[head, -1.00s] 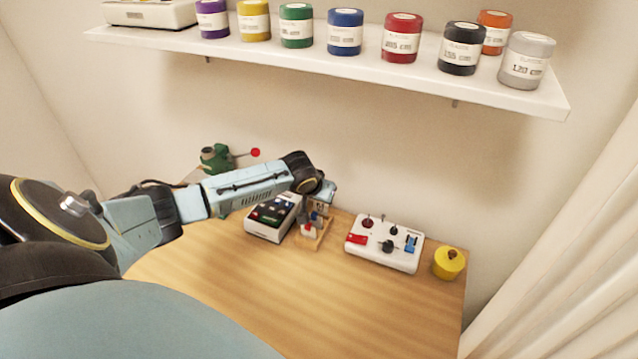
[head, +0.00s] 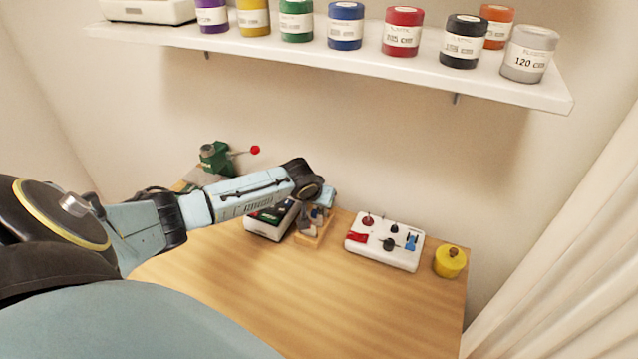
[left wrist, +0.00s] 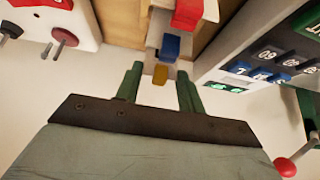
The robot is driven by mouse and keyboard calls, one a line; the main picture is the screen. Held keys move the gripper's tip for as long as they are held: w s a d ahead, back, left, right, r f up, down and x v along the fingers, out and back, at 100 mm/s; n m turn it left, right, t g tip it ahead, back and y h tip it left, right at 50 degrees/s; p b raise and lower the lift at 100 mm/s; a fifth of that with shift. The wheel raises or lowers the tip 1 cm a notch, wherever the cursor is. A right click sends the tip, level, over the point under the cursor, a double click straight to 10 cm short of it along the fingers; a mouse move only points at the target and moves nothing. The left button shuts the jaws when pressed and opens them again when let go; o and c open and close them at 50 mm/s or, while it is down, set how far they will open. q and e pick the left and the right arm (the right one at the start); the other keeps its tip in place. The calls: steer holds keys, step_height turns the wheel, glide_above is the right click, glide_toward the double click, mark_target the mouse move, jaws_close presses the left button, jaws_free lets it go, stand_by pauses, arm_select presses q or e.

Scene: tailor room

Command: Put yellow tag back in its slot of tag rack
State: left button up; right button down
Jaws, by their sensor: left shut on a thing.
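The yellow tag (left wrist: 160,74) is between the green fingertips of my left gripper (left wrist: 160,78), which is shut on it. Just beyond it in the left wrist view are a blue tag (left wrist: 170,47) and a red tag (left wrist: 187,12), roughly in line with it. My right gripper is not in view.
A keypad device (head: 262,232) stands close left of the rack, and a white control box (head: 378,256) stands to its right. A yellow round container (head: 450,262) is at the table's right end. The front table is clear.

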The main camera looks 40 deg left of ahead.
arm_select(q)
steer(key=shift+f, duration=0.25)
steer(key=o, duration=1)
steer(key=p+v, duration=0.2)
steer(key=v, duration=1.1)
steer(key=shift+r, duration=0.15)
steer(key=shift+s, duration=0.15)
